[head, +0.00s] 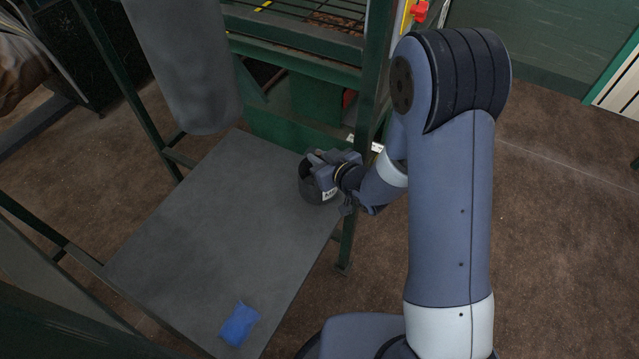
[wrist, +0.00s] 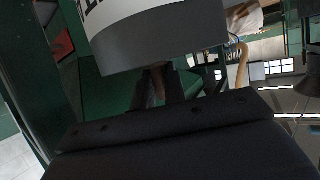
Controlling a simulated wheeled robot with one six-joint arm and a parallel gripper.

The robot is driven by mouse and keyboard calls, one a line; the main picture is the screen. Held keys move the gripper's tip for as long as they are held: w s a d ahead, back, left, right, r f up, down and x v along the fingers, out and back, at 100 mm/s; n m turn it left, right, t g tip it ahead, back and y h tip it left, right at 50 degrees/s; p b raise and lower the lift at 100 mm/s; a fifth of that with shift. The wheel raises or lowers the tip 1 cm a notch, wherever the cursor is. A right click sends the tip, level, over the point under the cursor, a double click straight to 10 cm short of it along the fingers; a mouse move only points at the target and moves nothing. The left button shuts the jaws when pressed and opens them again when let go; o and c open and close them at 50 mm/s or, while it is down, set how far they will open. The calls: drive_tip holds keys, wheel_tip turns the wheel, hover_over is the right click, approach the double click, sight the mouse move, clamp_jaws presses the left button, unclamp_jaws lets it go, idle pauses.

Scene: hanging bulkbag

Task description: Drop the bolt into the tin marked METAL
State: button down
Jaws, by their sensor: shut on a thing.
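The tin (head: 309,188) is a dark grey round can with a white label, near the far right edge of the grey table. In the wrist view the tin (wrist: 165,42) fills the upper middle; only part of the label's lettering shows. My gripper (head: 318,160) is at the top of the tin, partly covering its mouth. In the wrist view the gripper fingers (wrist: 160,90) are close together with a narrow brownish thing between them, taken to be the bolt (wrist: 159,76). The tin hides their tips, so the bolt's shape is unclear.
The grey table (head: 200,230) is mostly bare, with a blue cloth-like packet (head: 238,323) near its front edge. A grey hanging cylinder (head: 185,65) is above its far left part. Green frame posts (head: 372,80) stand close behind the tin.

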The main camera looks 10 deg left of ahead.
drive_tip(key=c, duration=1.4)
unclamp_jaws()
drive_tip(key=shift+d, duration=0.1)
drive_tip(key=v, duration=1)
drive_tip(key=shift+s+d+r, duration=0.1)
drive_tip(key=shift+s+d, duration=0.1)
drive_tip(key=shift+s, duration=0.15)
drive_tip(key=x, duration=1.1)
drive_tip(key=shift+w+a+r, duration=0.1)
drive_tip(key=shift+r, duration=0.1)
wheel_tip(320, 180, up, 3)
drive_tip(key=shift+r+p, duration=0.15)
drive_tip(key=shift+p, duration=0.95)
drive_tip(key=shift+r+p, duration=0.4)
drive_tip(key=shift+r, duration=0.4)
drive_tip(key=shift+f, duration=0.1)
